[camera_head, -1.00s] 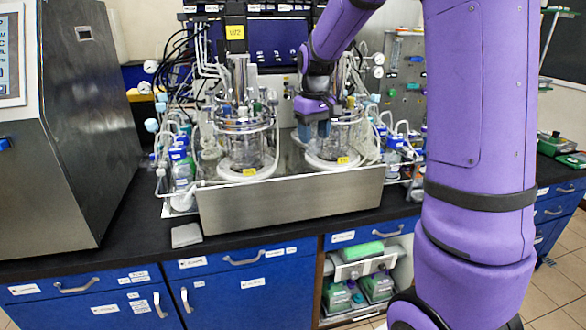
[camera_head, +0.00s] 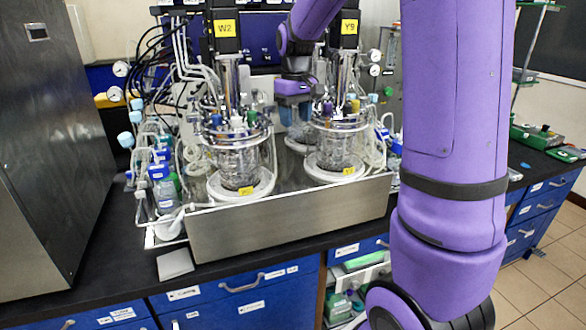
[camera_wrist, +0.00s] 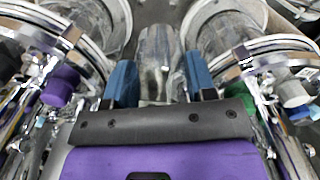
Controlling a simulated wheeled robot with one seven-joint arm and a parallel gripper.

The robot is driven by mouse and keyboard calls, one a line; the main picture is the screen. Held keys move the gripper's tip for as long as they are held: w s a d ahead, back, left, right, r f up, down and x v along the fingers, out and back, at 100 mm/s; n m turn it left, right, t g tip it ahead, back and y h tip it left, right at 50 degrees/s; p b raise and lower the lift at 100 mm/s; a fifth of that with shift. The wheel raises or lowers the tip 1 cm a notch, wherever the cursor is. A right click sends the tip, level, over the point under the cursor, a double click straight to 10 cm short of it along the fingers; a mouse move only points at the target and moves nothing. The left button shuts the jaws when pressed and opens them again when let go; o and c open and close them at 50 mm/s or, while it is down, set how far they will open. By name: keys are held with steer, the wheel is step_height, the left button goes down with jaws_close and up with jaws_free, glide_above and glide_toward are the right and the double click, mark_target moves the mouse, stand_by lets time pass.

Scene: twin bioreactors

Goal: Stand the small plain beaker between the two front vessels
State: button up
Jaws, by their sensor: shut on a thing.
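The two front vessels are glass with metal head plates: the left one (camera_head: 238,165) under tag W2 and the right one (camera_head: 336,150) under tag Y9. My gripper (camera_head: 294,112) is at the gap between them, toward the back, with its blue fingers pointing down. In the wrist view my gripper (camera_wrist: 160,82) is shut on a clear beaker (camera_wrist: 158,55), one blue finger on each side. Vessel parts flank it left and right. The beaker is hard to make out in the head view, and whether it touches the tray is not clear.
The vessels stand on a steel tray (camera_head: 290,228) on a black bench. Tubing (camera_head: 375,150) and small bottles (camera_head: 165,190) crowd its sides. A grey cabinet (camera_head: 45,170) stands at left.

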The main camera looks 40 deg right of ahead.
step_height(320, 180, down, 14)
steer(key=shift+f, duration=0.1)
stand_by(0.4)
steer(key=shift+f, duration=0.1)
steer(key=o, duration=1)
